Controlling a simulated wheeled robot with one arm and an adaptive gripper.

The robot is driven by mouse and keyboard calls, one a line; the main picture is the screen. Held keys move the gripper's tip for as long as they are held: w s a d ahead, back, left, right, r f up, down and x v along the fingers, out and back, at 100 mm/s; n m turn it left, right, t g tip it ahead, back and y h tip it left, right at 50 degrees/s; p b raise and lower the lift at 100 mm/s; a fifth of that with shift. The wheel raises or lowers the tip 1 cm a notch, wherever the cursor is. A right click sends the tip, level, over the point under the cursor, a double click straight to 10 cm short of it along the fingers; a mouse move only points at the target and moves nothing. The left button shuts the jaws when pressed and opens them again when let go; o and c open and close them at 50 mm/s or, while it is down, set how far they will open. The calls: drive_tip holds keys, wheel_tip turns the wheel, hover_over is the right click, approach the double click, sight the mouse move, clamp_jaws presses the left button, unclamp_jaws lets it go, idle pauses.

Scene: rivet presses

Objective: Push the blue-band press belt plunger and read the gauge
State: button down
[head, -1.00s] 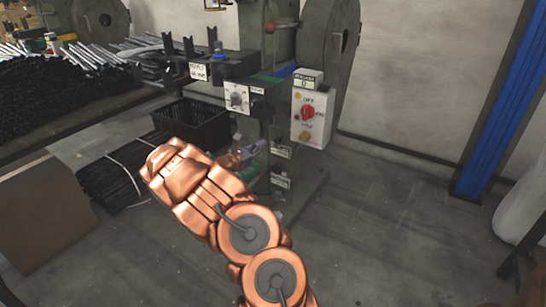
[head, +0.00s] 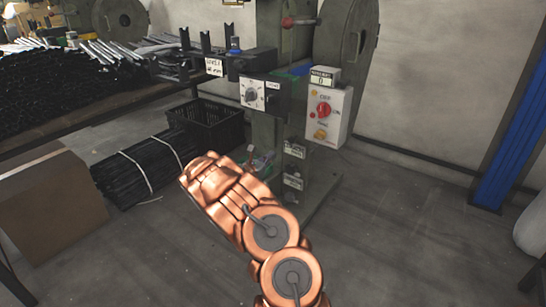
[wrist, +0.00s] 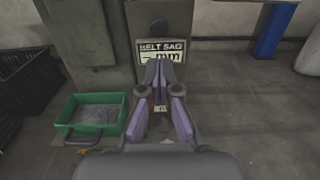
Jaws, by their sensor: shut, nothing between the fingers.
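The green-grey press (head: 268,125) stands ahead, with a blue strip (head: 302,69) showing behind its control boxes. In the wrist view a "BELT SAG" plate (wrist: 163,47) marked "mm" is on the press's grey post (wrist: 143,20); its reading is covered by my fingers. In the head view my copper arm hides the fingers.
A green tray (wrist: 117,101) lies on the floor left of my gripper. A black crate (head: 208,125), bundled black rods (head: 135,170) and a cardboard box (head: 50,200) are at left. A white switch box (head: 327,112) juts from the press at right.

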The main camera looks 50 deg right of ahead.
drive_tip(key=b, duration=0.3)
approach(290, 141)
drive_tip(key=d, duration=0.5)
drive_tip(key=shift+s+d, duration=0.15)
drive_tip(key=shift+s, duration=0.1)
drive_tip(key=shift+w+d+r+b, duration=0.15)
drive_tip(key=shift+d+b, duration=0.2)
drive_tip(key=shift+d, duration=0.6)
drive_tip(key=shift+w, duration=0.1)
